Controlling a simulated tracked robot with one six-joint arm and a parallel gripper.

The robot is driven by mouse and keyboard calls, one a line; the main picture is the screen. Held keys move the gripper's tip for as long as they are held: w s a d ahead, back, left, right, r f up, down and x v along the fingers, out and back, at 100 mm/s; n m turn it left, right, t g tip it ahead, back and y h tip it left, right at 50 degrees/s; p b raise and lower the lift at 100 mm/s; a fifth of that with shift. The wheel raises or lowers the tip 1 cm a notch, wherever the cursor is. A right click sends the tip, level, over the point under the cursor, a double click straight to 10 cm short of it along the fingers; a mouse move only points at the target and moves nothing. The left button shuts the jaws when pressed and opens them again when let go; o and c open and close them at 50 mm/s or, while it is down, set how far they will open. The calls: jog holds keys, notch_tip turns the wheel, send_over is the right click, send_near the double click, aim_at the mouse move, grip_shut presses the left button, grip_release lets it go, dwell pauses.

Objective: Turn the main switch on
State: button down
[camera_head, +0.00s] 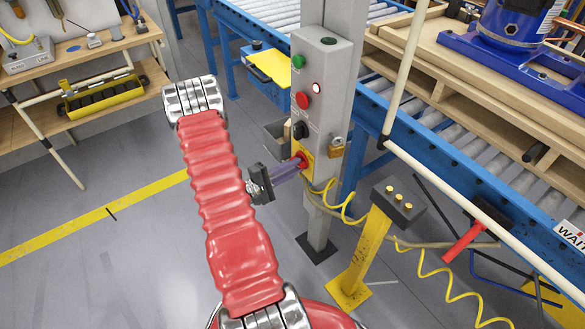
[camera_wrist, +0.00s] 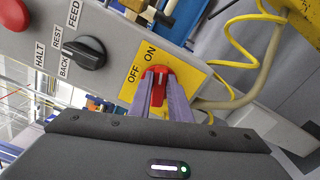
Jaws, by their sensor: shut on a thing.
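The main switch is a red rotary handle (camera_wrist: 158,92) on a yellow plate (camera_wrist: 186,75) marked OFF and ON, low on the grey control box (camera_head: 325,80). In the head view its red part (camera_head: 303,160) shows just beyond my fingertips. My gripper (camera_head: 297,165) reaches it from the left. In the wrist view the two purple fingers of my gripper (camera_wrist: 160,80) lie on either side of the red handle and are shut on it. The fingers partly cover the handle, so I cannot tell exactly which mark it points to.
A black selector knob (camera_wrist: 86,53) marked HALT, BACK, REST and FEED sits beside the plate, and a red button (camera_head: 303,101) is higher up. A brass padlock (camera_head: 335,147) hangs at the box's right. Yellow cable (camera_head: 342,211) loops below. A yellow pedestal (camera_head: 362,250) stands close by.

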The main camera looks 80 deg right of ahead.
jog(key=shift+a+f, duration=0.1)
jog(key=c, duration=1.6)
grip_release()
jog(key=shift+c, duration=0.2)
jog(key=v, duration=1.3)
jog(key=shift+w+a, duration=0.25)
jog(key=shift+w, duration=0.05)
